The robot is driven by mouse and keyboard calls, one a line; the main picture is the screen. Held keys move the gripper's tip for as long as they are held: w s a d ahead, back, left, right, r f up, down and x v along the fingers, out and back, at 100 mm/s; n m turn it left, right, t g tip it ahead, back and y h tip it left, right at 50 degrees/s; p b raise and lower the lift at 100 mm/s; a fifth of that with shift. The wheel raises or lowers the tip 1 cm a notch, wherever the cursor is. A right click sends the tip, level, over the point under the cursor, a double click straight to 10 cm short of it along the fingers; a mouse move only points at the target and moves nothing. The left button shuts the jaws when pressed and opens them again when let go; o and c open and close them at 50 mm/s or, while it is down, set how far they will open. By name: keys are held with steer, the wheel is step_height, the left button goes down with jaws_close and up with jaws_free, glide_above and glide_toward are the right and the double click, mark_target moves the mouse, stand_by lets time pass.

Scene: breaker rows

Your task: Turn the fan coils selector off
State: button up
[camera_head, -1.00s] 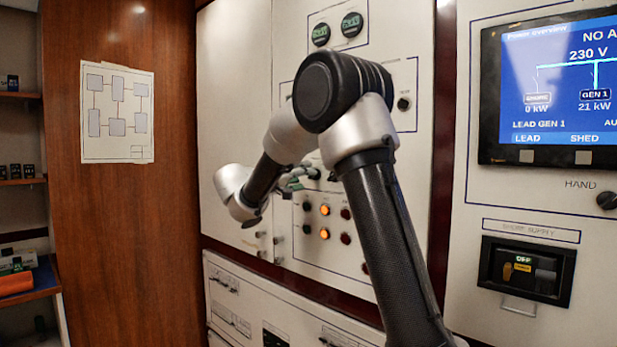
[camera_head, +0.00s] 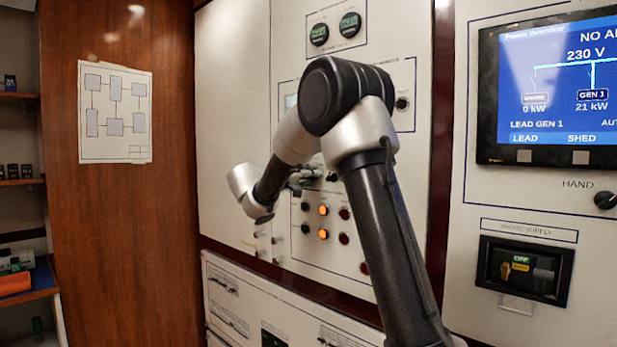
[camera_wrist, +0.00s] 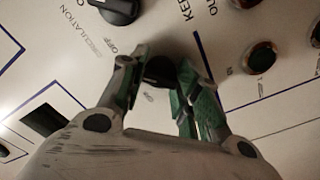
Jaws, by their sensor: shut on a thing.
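In the wrist view, my gripper (camera_wrist: 160,80) has its two green-padded fingers on either side of a small black knob (camera_wrist: 159,71) on the pale panel, shut on it. The fingers hide part of the knob, and its pointer direction is not clear. No fan coils label is readable, so I cannot confirm from lettering that this is that selector. The word OFF is printed just left of the fingers. In the head view, my gripper (camera_head: 312,180) is at the middle panel, partly hidden behind my arm.
Another black knob (camera_wrist: 117,10) sits up and left, near lettering ending in "CULATION". Dark round buttons (camera_wrist: 260,57) are to the right. In the head view, lit orange lamps (camera_head: 323,210) sit below my gripper, and a blue display (camera_head: 560,85) is at right.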

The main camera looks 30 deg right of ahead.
steer(key=shift+n, duration=9)
steer(key=o, duration=1)
steer(key=shift+a, duration=0.1)
